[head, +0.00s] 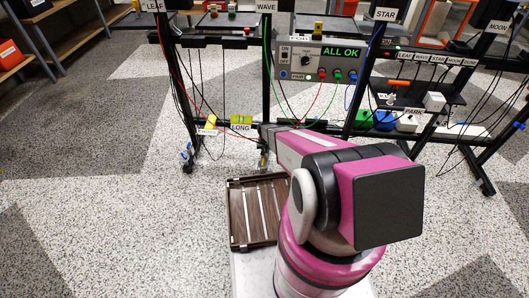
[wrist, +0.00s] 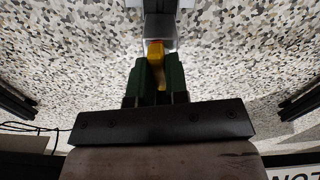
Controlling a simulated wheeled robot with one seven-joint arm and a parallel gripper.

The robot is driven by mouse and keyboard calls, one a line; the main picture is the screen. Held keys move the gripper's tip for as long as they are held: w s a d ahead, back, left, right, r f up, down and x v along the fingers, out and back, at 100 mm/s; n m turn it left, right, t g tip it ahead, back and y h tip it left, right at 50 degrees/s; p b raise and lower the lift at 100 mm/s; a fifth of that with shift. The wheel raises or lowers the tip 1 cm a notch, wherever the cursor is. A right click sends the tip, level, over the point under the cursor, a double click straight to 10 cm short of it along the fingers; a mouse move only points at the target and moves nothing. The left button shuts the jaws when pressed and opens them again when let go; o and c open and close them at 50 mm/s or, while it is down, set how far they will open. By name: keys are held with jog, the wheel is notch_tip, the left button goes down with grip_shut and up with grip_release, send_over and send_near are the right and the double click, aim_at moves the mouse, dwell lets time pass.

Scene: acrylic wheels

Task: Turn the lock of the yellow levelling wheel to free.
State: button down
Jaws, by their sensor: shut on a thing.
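In the wrist view, my gripper (wrist: 157,75) has its two green fingers closed on a small yellow part (wrist: 155,50). I take this part to be the lock of the yellow levelling wheel, below a dark post with a pale clear piece around it (wrist: 160,20). The wheel body is mostly hidden, and I cannot tell the lock's setting. In the head view, my arm reaches to the foot of the rack, and a small clear wheel (head: 264,160) shows just below my gripper's end. The fingers themselves are hard to make out there.
A brown slatted tray (head: 237,243) lies on my base, left of my arm. The rack bears a grey control box (head: 318,62) reading ALL OK. Thin cables hang near my gripper. Another caster (head: 187,155) stands to the left. Speckled floor (head: 100,200) is clear at left.

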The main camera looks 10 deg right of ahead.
jog(key=shift+n, duration=1.2)
jog(key=shift+n, duration=2.9)
jog(key=n, duration=0.3)
